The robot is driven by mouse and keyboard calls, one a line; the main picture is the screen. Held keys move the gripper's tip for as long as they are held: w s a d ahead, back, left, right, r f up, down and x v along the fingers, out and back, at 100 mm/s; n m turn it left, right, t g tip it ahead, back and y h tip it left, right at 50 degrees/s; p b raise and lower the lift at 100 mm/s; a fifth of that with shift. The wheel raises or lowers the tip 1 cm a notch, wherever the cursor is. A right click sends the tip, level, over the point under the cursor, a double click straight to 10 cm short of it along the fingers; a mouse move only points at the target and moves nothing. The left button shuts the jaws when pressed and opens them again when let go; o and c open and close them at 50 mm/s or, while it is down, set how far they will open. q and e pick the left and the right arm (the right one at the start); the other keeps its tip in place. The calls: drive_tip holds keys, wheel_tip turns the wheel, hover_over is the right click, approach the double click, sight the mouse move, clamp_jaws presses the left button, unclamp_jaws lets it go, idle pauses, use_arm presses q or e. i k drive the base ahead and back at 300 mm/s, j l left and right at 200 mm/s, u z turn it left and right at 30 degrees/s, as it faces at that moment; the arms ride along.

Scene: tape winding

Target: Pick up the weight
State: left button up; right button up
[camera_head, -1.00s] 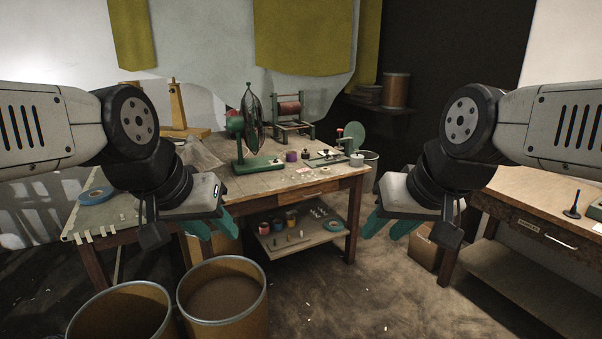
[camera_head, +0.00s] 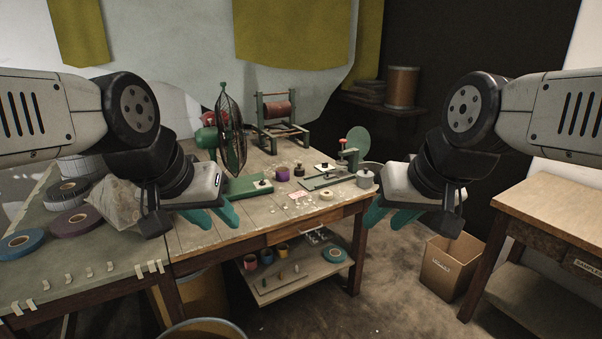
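I cannot tell for sure which object is the weight. A grey cylinder with a knob on top (camera_head: 364,179) stands at the right end of the wooden table (camera_head: 205,238). A small dark knobbed piece (camera_head: 299,170) stands further left on the same table, beside a purple roll (camera_head: 283,174). My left gripper (camera_head: 212,220) is open and empty in front of the table's middle. My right gripper (camera_head: 391,218) is open and empty, nearer to me than the table's right end. Neither gripper touches anything on the table.
A green fan (camera_head: 230,135), a winding frame (camera_head: 281,118) and a green disc device (camera_head: 352,150) stand on the table. Tape rolls (camera_head: 75,222) lie at left. A cardboard box (camera_head: 449,266) and second table (camera_head: 560,215) are at right. A drum (camera_head: 203,330) is at the bottom.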

sight(299, 171)
drive_tip(key=l+z, duration=0.5)
drive_tip(key=z, duration=0.25)
drive_tip(key=i+l, duration=0.8)
drive_tip(key=i+u, duration=0.4)
drive_tip(key=i+l+u, duration=0.2)
drive_tip(key=u, duration=0.2)
drive_tip(key=i+j+u, duration=0.15)
drive_tip(key=i+u, duration=0.5)
drive_tip(key=u, duration=0.2)
drive_tip(key=i+u, duration=0.6)
drive_tip(key=i, duration=0.2)
